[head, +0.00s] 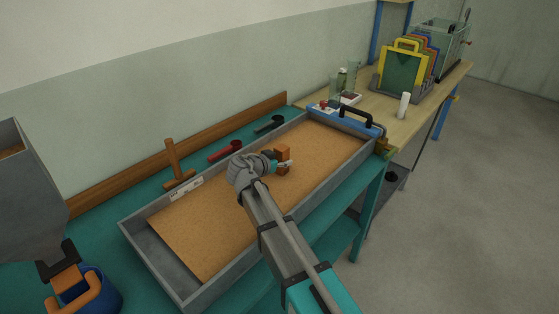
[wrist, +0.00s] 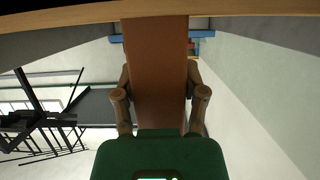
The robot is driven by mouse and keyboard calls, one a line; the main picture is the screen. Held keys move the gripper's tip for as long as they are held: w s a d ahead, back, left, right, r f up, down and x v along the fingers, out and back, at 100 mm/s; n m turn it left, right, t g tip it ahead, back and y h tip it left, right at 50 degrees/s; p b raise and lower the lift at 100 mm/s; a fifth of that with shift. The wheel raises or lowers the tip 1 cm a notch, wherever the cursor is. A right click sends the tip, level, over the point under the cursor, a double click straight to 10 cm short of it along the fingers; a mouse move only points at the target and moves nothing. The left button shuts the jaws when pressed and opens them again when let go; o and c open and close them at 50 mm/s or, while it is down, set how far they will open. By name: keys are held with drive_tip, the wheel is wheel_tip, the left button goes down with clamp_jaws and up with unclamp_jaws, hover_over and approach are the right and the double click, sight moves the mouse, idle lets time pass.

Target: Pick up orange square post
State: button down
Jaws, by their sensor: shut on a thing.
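The orange square post (head: 283,153) is in my gripper (head: 276,162), over the sand-filled part of the grey tray in the head view. In the wrist view the post (wrist: 158,65) fills the middle as a broad brown-orange face. The two brown fingers of my gripper (wrist: 160,96) press on its left and right sides. The gripper is shut on the post. The head view does not show clearly whether the post's lower end touches the sand.
The long grey tray (head: 150,251) stands on a teal bench. A red scoop (head: 226,151), a dark scoop (head: 271,124) and a wooden T-shaped tool (head: 174,163) lie behind it. A blue container (head: 104,297) is at lower left.

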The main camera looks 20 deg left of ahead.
drive_tip(key=shift+r, duration=0.15)
wheel_tip(320, 180, up, 2)
drive_tip(key=shift+r+p, duration=0.1)
drive_tip(key=shift+p, duration=1.05)
drive_tip(key=s+d+r+p, duration=0.5)
drive_tip(key=s+r+p, duration=0.5)
drive_tip(key=s, duration=0.3)
drive_tip(key=shift+r+p, duration=0.25)
drive_tip(key=shift+p, duration=0.05)
